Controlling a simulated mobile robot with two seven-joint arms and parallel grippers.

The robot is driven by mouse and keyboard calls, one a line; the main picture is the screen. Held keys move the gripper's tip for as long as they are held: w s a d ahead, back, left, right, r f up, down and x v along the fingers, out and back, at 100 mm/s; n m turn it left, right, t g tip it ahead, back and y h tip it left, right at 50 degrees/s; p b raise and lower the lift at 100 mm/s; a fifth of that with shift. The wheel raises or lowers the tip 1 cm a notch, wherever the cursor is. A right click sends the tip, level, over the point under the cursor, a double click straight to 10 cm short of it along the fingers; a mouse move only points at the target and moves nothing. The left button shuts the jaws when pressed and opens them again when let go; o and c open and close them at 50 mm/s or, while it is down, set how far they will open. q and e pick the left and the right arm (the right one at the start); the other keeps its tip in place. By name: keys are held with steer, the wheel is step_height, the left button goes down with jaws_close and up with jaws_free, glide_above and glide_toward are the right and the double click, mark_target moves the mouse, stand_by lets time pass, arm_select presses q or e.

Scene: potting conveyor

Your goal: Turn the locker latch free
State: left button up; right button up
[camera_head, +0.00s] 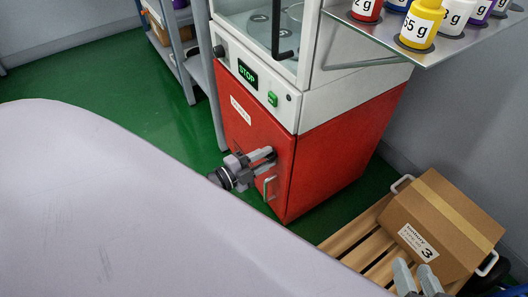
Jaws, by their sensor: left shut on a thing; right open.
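The red locker (318,172) is the lower part of a white-topped machine in the middle of the view, and its door looks closed. My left gripper (270,158) is at the upper part of the door, its two grey fingers shut around the small dark latch (275,157). The fingers mostly hide the latch, so I cannot tell its turn angle. A pale door handle (270,188) sits just below the fingers. My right gripper (417,272) is at the bottom right, its two fingers apart and empty, in front of the cardboard box.
A cardboard box (405,212) marked 3, with side handles, stands on a wooden slatted pallet (350,232). A metal shelf (345,12) with labelled jars overhangs the upper right. Green floor is open behind left.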

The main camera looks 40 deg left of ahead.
arm_select(q)
steer(key=m, duration=0.5)
steer(key=shift+f, duration=0.15)
arm_select(e)
steer(key=shift+s+f, duration=0.1)
steer(key=shift+f, duration=0.1)
arm_select(q)
steer(key=shift+m, duration=0.3)
arm_select(e)
steer(key=shift+r, duration=0.1)
arm_select(q)
steer(key=o, duration=0.7)
arm_select(e)
steer(key=shift+a, duration=0.1)
steer(key=shift+r, duration=0.1)
arm_select(q)
steer(key=shift+p+v, duration=0.75)
steer(key=shift+v, duration=2.85)
arm_select(e)
steer(key=shift+s+d+h, duration=0.25)
steer(key=shift+d+h, duration=0.15)
steer(key=shift+d, duration=0.5)
